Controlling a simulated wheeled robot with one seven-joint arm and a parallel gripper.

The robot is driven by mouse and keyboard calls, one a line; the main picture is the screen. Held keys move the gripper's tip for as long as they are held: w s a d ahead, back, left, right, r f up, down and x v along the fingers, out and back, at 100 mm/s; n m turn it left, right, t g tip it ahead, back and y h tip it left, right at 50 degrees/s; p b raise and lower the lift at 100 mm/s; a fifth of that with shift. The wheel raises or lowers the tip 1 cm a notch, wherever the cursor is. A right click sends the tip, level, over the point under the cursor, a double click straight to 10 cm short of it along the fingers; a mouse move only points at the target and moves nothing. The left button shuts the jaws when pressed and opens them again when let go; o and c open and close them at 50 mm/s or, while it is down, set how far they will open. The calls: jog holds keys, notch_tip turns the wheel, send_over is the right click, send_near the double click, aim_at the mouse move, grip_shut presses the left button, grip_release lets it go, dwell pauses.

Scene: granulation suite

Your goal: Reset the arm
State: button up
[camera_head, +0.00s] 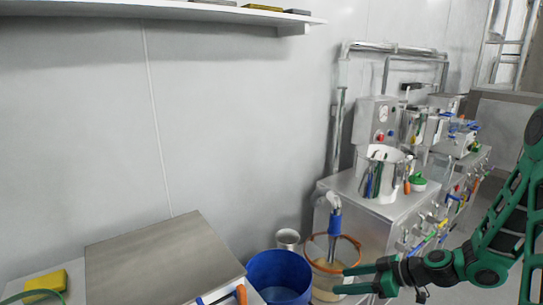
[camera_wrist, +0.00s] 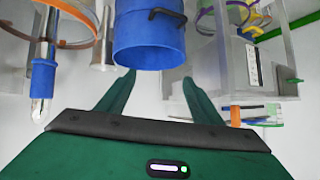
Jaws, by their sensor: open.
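My green arm reaches in from the right edge of the head view. My gripper (camera_head: 352,280) is low at the bottom, in front of a clear bucket with an orange rim (camera_head: 333,251). In the wrist view my gripper (camera_wrist: 158,80) has its two green fingers spread apart with nothing between them. A blue bucket (camera_wrist: 150,32) shows just beyond the fingertips there, and it stands left of my gripper in the head view (camera_head: 279,278).
A steel bench (camera_head: 378,200) with machines and a pot of tools (camera_head: 384,170) stands behind my gripper. A steel-topped cabinet (camera_head: 160,258) and a yellow sponge (camera_head: 40,284) are at lower left. A shelf (camera_head: 200,12) hangs on the wall. Open space lies before the wall.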

jog(key=s+d+r+m+g+h, duration=0.1)
jog(key=s+d+r+m+h, duration=0.2)
jog(key=s, duration=0.7)
jog(key=s+d+r+m+g+h, duration=0.2)
jog(key=s+d+r+m+h, duration=0.1)
jog(key=s+d+r+m, duration=0.5)
jog(key=s+d+r+m+g+h, duration=0.2)
jog(key=s+d+r+m, duration=0.3)
jog(key=s, duration=0.7)
jog(key=shift+s+d+r+m+h, duration=0.15)
jog(key=shift+d+r+m+h, duration=0.25)
jog(key=shift+d+r+h, duration=0.65)
jog(key=shift+d+f+y, duration=0.15)
jog(key=shift+y, duration=0.1)
jog(key=shift+w+f, duration=0.25)
jog(key=shift+w, duration=0.4)
